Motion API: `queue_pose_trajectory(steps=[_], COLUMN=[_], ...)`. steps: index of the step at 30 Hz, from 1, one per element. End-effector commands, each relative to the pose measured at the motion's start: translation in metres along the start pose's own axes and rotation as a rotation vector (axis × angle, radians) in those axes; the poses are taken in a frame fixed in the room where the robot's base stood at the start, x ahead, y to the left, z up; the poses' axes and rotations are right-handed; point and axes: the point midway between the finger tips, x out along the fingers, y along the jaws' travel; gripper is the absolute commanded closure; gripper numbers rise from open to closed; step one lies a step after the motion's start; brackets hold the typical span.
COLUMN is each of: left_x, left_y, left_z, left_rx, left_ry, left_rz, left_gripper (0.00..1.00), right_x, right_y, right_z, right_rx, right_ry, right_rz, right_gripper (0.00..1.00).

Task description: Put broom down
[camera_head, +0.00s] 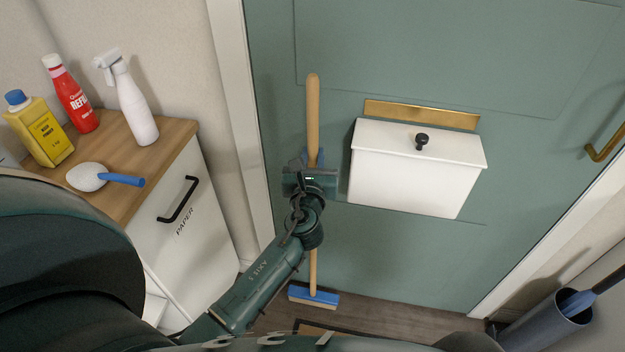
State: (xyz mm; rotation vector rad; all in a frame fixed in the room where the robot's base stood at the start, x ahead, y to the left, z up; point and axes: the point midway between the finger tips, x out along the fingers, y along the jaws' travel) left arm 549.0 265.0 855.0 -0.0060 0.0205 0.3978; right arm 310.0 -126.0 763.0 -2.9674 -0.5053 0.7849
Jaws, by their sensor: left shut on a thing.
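The broom (313,105) has a pale wooden handle and a blue head (314,296). It stands close to upright in front of the green door, with its head low by the floor. I cannot tell whether the head touches the floor. My left gripper (312,166) is shut around the handle at about mid-height, and it hides that part of the handle. A blue part shows just above the gripper on the handle. My right gripper is not in view.
A white box (415,172) with a dark knob is on the green door (400,55), right of the broom. A white cabinet (178,240) at left bears bottles and a brush (100,178). A grey bin (545,322) stands at lower right. Some floor (385,312) is clear.

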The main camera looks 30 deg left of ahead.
Motion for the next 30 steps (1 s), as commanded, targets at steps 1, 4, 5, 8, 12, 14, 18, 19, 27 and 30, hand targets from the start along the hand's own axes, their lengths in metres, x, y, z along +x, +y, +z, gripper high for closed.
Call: queue_pose_trajectory(steps=[1,4,5,8,12,14,18,19,27,30], left_x=[0.000,0.001,0.001,0.001,0.001,0.001,0.001,0.001,0.001,0.001], left_y=[0.000,0.000,0.000,0.000,0.000,0.000,0.000,0.000,0.000,0.000], left_z=[-0.008,-0.024,-0.028,-0.034,-0.033,-0.033,-0.036,-0.037,-0.038,-0.038], left_rx=[0.000,0.001,0.002,0.001,0.000,0.000,0.000,0.000,0.001,0.001], left_ry=[-0.001,0.000,-0.001,-0.002,-0.003,-0.003,-0.003,-0.003,0.001,0.001], left_rz=[0.000,0.000,0.000,0.000,0.000,0.000,-0.001,-0.001,0.000,0.000], left_gripper=[1.00,1.00,1.00,1.00,1.00,1.00,1.00,1.00,0.58,0.57], right_x=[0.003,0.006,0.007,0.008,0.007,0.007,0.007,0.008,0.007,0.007], right_y=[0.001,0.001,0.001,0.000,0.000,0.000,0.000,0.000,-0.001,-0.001], right_z=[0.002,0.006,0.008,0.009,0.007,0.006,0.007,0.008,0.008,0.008], right_rx=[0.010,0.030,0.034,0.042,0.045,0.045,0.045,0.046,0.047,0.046], right_ry=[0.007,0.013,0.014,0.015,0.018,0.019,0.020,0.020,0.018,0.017], right_rz=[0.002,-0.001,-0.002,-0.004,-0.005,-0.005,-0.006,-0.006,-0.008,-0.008], right_gripper=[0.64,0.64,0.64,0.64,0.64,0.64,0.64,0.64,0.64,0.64])
